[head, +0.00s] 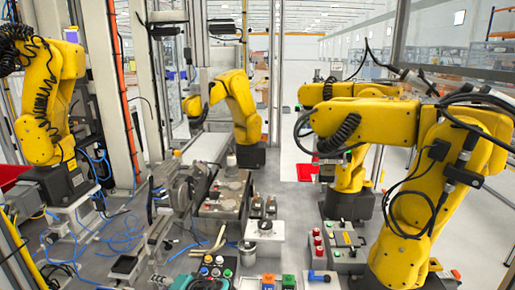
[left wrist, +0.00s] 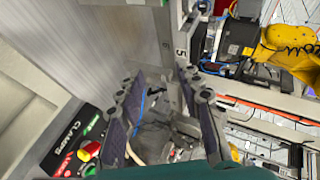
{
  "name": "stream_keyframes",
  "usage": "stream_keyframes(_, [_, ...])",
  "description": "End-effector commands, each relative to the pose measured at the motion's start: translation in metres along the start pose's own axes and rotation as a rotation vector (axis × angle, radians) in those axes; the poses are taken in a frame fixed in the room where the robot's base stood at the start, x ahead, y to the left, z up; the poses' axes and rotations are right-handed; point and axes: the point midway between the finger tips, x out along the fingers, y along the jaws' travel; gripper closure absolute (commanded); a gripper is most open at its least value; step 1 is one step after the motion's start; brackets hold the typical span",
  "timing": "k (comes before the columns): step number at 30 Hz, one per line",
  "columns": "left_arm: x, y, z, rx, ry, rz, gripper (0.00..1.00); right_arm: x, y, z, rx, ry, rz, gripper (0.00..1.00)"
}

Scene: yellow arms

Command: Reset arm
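My left gripper (left wrist: 160,85) shows in the left wrist view with its two dark padded fingers spread apart. I see nothing held between them; cables and metal parts show behind the gap. In the head view I cannot make out either gripper clearly, and the right one is not seen. Several yellow robot arms stand in the head view: one at the left (head: 50,100), one at the middle back (head: 240,105) and large ones at the right (head: 375,122). Part of a yellow arm (left wrist: 288,45) also shows at the upper right of the left wrist view.
A button panel (left wrist: 78,148) marked CLAMPS lies left of my left gripper in the left wrist view. In the head view, a button box (head: 217,266), a metal cup (head: 247,253) and a blue-handled part (head: 320,277) sit near the front. Blue hoses (head: 120,238) clutter the left.

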Motion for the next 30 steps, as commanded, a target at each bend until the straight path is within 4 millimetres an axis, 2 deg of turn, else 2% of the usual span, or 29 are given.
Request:
stream_keyframes(1, [-0.002, 0.001, 0.014, -0.018, -0.003, 0.064, 0.64, 0.0, 0.0, 0.0, 0.0, 0.0, 0.0, 1.0])
stream_keyframes(3, [-0.007, 0.007, 0.03, -0.047, -0.002, 0.156, 0.64, 0.0, 0.0, 0.0, 0.0, 0.0, 0.0, 1.0])
stream_keyframes(8, [-0.025, 0.024, 0.064, -0.13, 0.01, 0.359, 0.64, 0.0, 0.0, 0.0, 0.0, 0.0, 0.0, 1.0])
stream_keyframes(15, [-0.068, 0.054, 0.104, -0.302, 0.052, 0.638, 0.64, 0.0, 0.0, 0.0, 0.0, 0.0, 0.0, 1.0])
stream_keyframes(22, [-0.105, 0.074, 0.122, -0.471, 0.099, 0.825, 0.64, 0.0, 0.0, 0.0, 0.0, 0.0, 0.0, 1.0])
stream_keyframes(30, [-0.119, 0.081, 0.124, -0.54, 0.122, 0.889, 0.64, 0.0, 0.0, 0.0, 0.0, 0.0, 0.0, 1.0])
